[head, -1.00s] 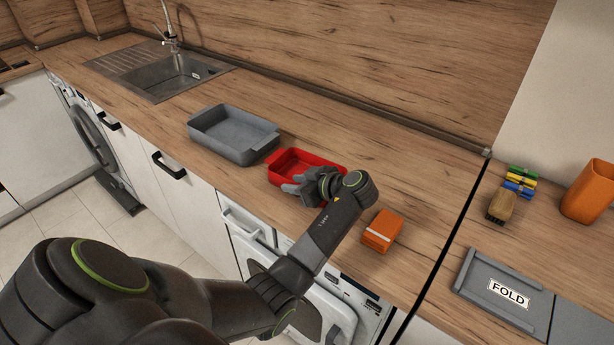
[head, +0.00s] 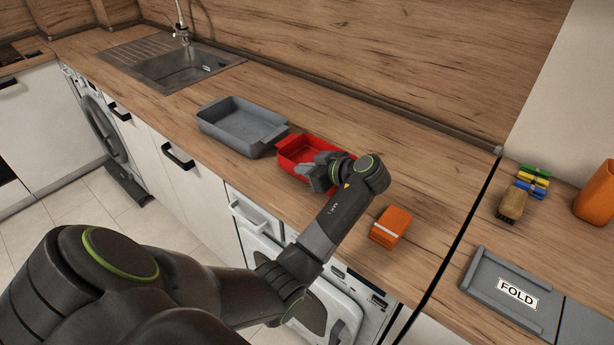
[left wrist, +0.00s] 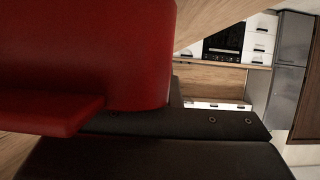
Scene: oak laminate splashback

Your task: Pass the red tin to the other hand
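The red tin (head: 287,157) is an open rectangular dish with end handles, standing on the wooden counter just right of the grey tray. My left gripper (head: 306,172) is at its near side, with its fingers over or against the near wall; the arm hides part of the tin. In the left wrist view the red tin (left wrist: 90,50) fills the upper left, very close, beside a dark finger (left wrist: 190,124). I cannot tell if the fingers are closed on the wall. My right gripper is not in view.
A grey tray (head: 211,130) stands left of the tin. An orange box (head: 389,228) lies to the right near the front edge. A brush (head: 511,206), coloured clips (head: 531,183), an orange cup (head: 597,190) and a "FOLD" board (head: 480,286) are further right. The counter behind is clear.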

